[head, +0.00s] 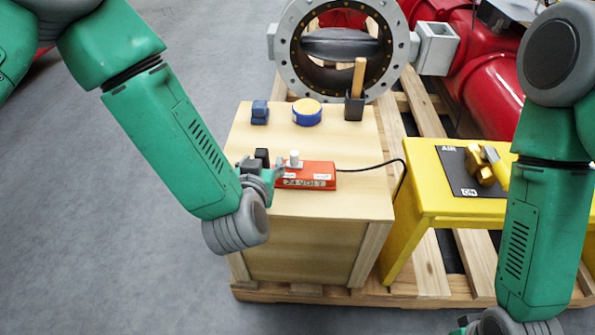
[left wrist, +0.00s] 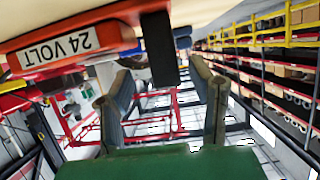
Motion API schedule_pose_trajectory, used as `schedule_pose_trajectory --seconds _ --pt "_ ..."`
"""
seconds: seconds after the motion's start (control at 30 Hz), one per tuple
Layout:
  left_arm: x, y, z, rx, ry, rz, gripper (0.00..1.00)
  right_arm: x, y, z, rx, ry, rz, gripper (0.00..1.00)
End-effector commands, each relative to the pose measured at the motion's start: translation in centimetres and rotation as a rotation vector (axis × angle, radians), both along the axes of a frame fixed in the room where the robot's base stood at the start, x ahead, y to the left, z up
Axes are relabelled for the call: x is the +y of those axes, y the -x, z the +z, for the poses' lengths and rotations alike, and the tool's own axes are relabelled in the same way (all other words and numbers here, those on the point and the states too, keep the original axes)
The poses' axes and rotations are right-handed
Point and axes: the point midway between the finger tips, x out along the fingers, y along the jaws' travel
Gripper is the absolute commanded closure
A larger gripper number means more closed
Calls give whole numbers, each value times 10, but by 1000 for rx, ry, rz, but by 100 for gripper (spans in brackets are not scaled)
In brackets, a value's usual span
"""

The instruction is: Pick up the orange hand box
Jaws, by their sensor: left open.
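The orange hand box (head: 318,170) lies on the wooden crate top, with a white knob on top and a "24 VOLT" label on its front. A black cable runs from its right end. My left gripper (head: 262,170) is at the box's left end, open. In the left wrist view the box (left wrist: 105,37) is at upper left, outside the two spread fingers (left wrist: 162,85). A dark block stands in front of the gap between them. Whether a finger touches the box I cannot tell. My right gripper (head: 470,325) is mostly cut off at the bottom edge.
The wooden crate (head: 250,205) also bears a blue block (head: 260,112), a blue and yellow round tin (head: 307,113) and a black holder (head: 354,107) with a wooden handle. A yellow stand (head: 425,190) is to the right. A large grey valve (head: 285,55) is behind.

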Motion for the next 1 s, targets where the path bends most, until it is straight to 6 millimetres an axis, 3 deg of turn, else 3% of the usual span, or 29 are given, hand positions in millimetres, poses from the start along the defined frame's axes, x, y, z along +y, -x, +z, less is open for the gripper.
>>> schedule_pose_trajectory --seconds 0.2,0.47,0.6,1.0 --pt "1 -25 -10 1 2 1 52 1 0 1 0 2 0 60" --pt "0 -27 -10 1 0 0 52 0 0 0 0 0 0 60" --pt "0 -26 -10 1 0 0 100 0 0 0 0 0 0 60" --pt "0 -27 -2 -2 2 1 100 0 0 0 0 1 0 60"
